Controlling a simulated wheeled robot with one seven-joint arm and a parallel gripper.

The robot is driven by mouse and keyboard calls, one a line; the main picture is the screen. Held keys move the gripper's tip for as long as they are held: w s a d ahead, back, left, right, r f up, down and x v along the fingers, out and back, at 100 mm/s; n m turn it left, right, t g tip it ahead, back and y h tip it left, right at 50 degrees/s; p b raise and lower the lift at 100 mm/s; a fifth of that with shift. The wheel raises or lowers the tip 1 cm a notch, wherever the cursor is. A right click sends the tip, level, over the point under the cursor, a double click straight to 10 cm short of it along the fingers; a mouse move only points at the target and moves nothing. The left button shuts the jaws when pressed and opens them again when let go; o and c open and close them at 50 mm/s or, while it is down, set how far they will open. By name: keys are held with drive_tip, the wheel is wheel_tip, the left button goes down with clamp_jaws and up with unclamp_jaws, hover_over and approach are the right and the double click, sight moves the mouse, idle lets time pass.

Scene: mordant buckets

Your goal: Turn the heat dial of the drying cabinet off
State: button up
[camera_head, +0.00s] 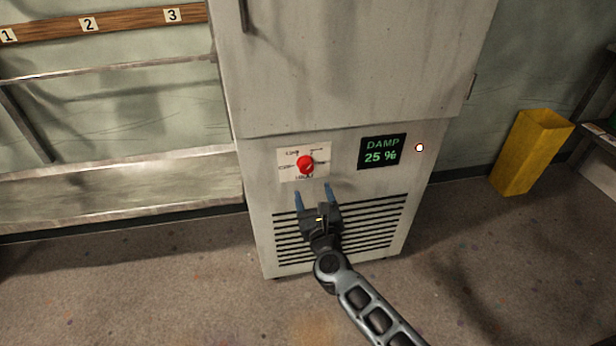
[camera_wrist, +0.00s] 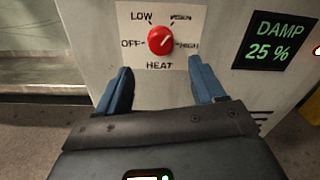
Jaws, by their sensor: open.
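The drying cabinet (camera_head: 345,65) is a tall grey unit with a red heat dial (camera_head: 306,164) on a pale plate low on its front. In the wrist view the dial (camera_wrist: 160,40) has OFF at left, LOW at upper left, a blurred label at upper right and HIGH at right. Its pale mark slants toward the upper right label. My gripper (camera_head: 312,192) is open and empty, its blue fingers pointing at the panel just below the dial. In the wrist view the fingertips (camera_wrist: 160,70) flank the HEAT label, apart from the dial.
A lit display (camera_head: 382,151) reading DAMP 25 % sits right of the dial, with a small glowing lamp (camera_head: 420,147) beside it. Vent slats (camera_head: 378,222) lie below. Metal shelving (camera_head: 120,185) stands at left and a yellow bin (camera_head: 530,153) at right. Floor in front is clear.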

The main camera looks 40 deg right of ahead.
sight(307, 169)
drive_tip(key=shift+m, duration=0.4)
drive_tip(key=b+x, duration=0.1)
drive_tip(key=x, duration=0.7)
drive_tip(key=shift+w+d, duration=0.25)
drive_tip(key=shift+w, duration=0.05)
drive_tip(key=shift+c, duration=0.3)
drive_tip(key=c, duration=1)
